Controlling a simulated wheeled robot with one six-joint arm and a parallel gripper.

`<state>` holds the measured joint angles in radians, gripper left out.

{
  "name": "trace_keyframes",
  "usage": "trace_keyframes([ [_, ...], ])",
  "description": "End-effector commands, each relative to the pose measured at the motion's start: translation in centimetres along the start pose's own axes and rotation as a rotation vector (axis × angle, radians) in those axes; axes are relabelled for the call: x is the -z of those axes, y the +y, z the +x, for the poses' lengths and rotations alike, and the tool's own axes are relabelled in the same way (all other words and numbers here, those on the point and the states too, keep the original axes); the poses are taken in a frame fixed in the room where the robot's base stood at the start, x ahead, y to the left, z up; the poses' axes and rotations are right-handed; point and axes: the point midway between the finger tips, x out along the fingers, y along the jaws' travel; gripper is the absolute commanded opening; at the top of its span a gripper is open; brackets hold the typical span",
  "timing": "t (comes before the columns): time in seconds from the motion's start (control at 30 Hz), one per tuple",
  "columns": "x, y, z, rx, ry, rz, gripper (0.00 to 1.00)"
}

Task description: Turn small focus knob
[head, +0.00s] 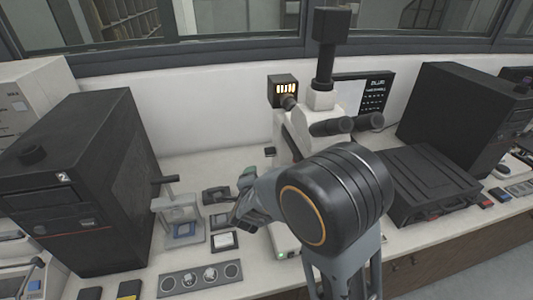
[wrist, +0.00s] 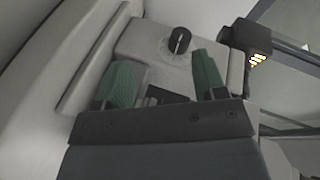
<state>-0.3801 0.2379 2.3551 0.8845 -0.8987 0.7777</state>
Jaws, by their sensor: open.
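The microscope (head: 308,125) stands at the back of the bench, and my arm covers much of its lower part in the head view. In the wrist view, a small round black knob (wrist: 179,41) with a pale pointer line sits on a light grey panel. It looks like the focus knob; it is hidden in the head view. My gripper (wrist: 163,75) is open, with green-padded fingers spread apart and nothing between them. The knob appears beyond the fingertips, nearer the right finger, with no contact visible. My gripper also shows in the head view (head: 246,178), partly hidden.
A black box with lit yellow bars (head: 284,90) stands behind the microscope, and shows at right in the wrist view (wrist: 250,40). A tall black machine (head: 80,180) is at left. A flat black unit (head: 425,180) is at right. Small trays lie on the bench (head: 175,160).

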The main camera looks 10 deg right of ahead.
Motion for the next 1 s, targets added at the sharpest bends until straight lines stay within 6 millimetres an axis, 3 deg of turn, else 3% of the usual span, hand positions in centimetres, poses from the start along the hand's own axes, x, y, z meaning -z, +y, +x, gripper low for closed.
trace_keyframes([
  [0.1,2.0,-1.1,-0.1,0.072,0.107,0.178,0.65],
  [0.37,2.7,-1.8,0.8,0.113,0.130,0.301,0.65],
  [1.0,4.2,-2.9,11.5,0.112,0.128,0.300,0.65],
])
